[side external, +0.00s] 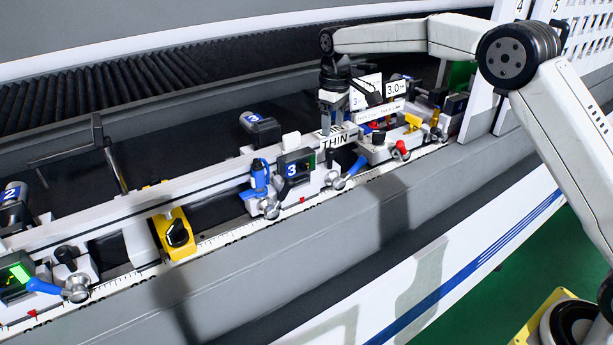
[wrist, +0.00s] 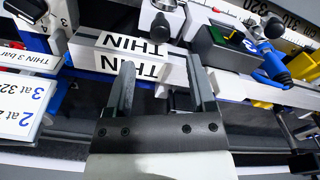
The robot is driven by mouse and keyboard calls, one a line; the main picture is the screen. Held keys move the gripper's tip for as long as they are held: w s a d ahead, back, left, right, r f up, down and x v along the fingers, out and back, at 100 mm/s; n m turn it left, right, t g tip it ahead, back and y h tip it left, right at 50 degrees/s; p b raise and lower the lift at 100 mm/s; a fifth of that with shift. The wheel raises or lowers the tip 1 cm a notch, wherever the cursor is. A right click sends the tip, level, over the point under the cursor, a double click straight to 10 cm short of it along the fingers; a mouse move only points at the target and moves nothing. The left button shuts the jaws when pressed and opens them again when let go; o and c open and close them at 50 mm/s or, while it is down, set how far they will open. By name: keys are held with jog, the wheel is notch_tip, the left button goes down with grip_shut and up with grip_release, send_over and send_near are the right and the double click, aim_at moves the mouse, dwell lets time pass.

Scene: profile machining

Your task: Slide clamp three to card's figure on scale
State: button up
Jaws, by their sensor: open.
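Clamp three (side external: 291,169), a dark block marked 3 with a blue handle (side external: 260,178), sits on the rail in the middle of the side view. A red pointer (side external: 302,200) shows below it at the scale (side external: 225,238). My gripper (side external: 335,118) is open and empty, to the right of and above clamp three, by the THIN label (side external: 335,140). In the wrist view its two fingers (wrist: 162,90) stand apart over the THIN lettering. A white card (wrist: 20,105) is cut off at the left; it reads upside down with lines for 2 and 3, figures partly hidden.
A yellow block (side external: 176,235) stands on the rail left of clamp three. Clamp two's dark block (side external: 15,283) with green display is at far left. A lever with red knob (side external: 401,148) and other fittings crowd the right. A stretch of rail between yellow block and clamp three looks clear.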

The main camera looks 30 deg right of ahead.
aim_at(332, 148)
jog(key=shift+f, duration=3.55)
grip_shut()
jog(key=shift+r, duration=0.1)
